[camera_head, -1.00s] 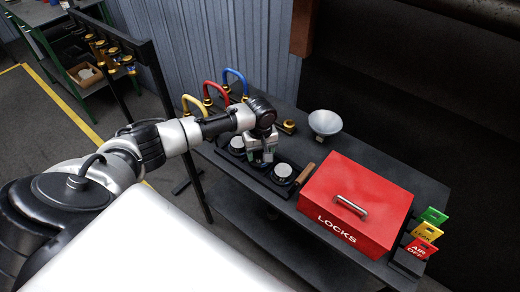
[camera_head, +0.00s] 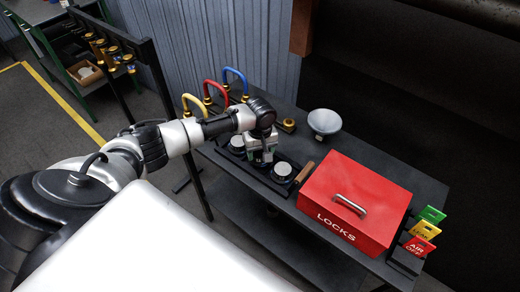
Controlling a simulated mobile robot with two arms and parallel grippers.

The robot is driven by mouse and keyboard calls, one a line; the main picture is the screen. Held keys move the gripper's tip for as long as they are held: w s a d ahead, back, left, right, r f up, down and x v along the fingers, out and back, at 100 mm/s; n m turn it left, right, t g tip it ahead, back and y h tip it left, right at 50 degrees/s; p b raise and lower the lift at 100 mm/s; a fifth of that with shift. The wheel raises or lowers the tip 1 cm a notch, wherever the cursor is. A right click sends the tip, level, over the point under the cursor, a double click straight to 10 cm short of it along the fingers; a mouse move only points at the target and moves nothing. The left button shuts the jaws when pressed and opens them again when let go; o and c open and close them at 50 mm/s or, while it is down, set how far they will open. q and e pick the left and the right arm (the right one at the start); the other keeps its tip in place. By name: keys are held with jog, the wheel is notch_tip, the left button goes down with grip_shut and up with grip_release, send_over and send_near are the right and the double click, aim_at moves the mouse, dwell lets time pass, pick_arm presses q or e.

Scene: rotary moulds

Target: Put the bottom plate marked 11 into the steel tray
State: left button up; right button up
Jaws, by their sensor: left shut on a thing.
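My left gripper (camera_head: 262,157) points down over a black rack on the dark bench. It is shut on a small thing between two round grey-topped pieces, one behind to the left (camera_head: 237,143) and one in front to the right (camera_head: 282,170). The gripper hides most of what it holds, and I cannot read a number on it. No mark 11 is legible on either round piece. I cannot make out a steel tray. My right gripper is not in view.
A red box marked LOCKS (camera_head: 354,204) stands right of the rack, with coloured tags (camera_head: 424,232) beyond it. A pale bowl (camera_head: 324,122) is behind. Yellow, red and blue hoops (camera_head: 216,92) stand at the bench's back left. A wooden handle (camera_head: 304,173) lies beside the rack.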

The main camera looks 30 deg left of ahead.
aim_at(260, 152)
pick_arm(q)
jog(key=shift+r+p, duration=0.1)
jog(key=shift+p, duration=0.4)
dwell(0.8)
jog(key=shift+f, duration=0.75)
dwell(0.5)
jog(key=o, duration=1.2)
jog(key=shift+s+f+b, duration=0.1)
jog(key=shift+b, duration=0.2)
notch_tip(260, 152, up, 11)
jog(key=shift+b, duration=0.55)
